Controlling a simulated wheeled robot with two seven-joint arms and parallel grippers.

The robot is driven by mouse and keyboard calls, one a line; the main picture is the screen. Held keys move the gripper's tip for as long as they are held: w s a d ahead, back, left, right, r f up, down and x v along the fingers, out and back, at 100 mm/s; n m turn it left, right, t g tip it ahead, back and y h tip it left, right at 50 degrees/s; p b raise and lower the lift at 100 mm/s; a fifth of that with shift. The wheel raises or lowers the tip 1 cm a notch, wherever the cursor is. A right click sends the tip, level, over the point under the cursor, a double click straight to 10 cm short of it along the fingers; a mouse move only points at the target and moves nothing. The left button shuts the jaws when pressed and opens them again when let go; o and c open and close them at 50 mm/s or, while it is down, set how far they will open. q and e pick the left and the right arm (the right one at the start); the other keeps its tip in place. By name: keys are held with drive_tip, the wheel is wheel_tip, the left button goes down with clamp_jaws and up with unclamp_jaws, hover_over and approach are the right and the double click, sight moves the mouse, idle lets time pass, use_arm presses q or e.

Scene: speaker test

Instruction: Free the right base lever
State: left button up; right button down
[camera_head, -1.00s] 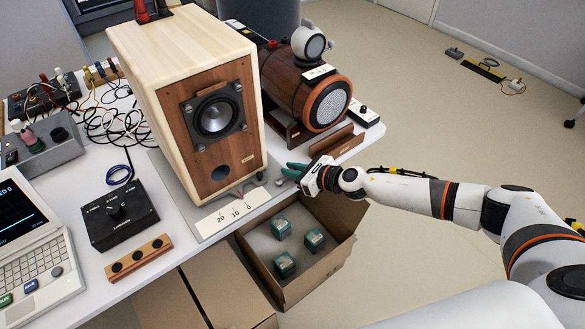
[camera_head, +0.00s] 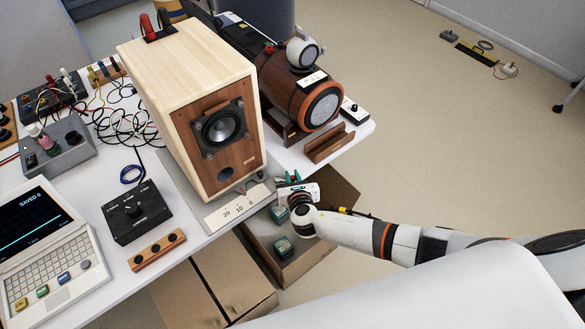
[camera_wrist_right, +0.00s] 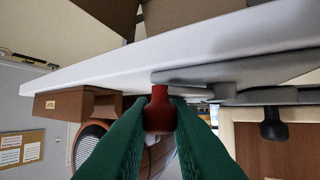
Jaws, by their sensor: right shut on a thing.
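The wooden speaker (camera_head: 185,85) stands on a grey base (camera_head: 189,208) at the table's edge, with a white scale plate (camera_head: 218,217) marked 20, 10, 0. My right gripper (camera_head: 287,179) is at the base's right front corner, over the open cardboard box. In the right wrist view, its green fingers (camera_wrist_right: 158,122) are shut on a red lever (camera_wrist_right: 159,105), whose knob sits between them. A second, black-knobbed lever (camera_wrist_right: 272,128) shows further right there, apart from the fingers. In the head view the gripped lever is mostly hidden by my gripper. My left gripper is not in view.
The open box (camera_head: 335,188) with teal blocks (camera_head: 283,247) stands below the table edge. A barrel-shaped speaker (camera_head: 290,88) and a wooden stand (camera_head: 328,143) are behind. A laptop (camera_head: 45,250), a black dial box (camera_head: 137,212) and cables crowd the left.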

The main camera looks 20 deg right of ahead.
drive_tip(key=m+h, duration=0.1)
drive_tip(key=s+m+g+h, duration=0.1)
drive_tip(key=m+h, duration=0.1)
drive_tip(key=a+m+h, duration=0.1)
drive_tip(key=h, duration=0.1)
drive_tip(key=shift+s+m+g, duration=0.2)
drive_tip(key=shift+m+g, duration=0.1)
drive_tip(key=shift+g, duration=0.1)
drive_tip(key=shift+a+h, duration=0.1)
drive_tip(key=shift+h, duration=0.2)
drive_tip(key=c, duration=1.4)
unclamp_jaws()
drive_tip(key=shift+o, duration=0.2)
drive_tip(key=shift+s, duration=0.1)
drive_tip(key=v, duration=1.2)
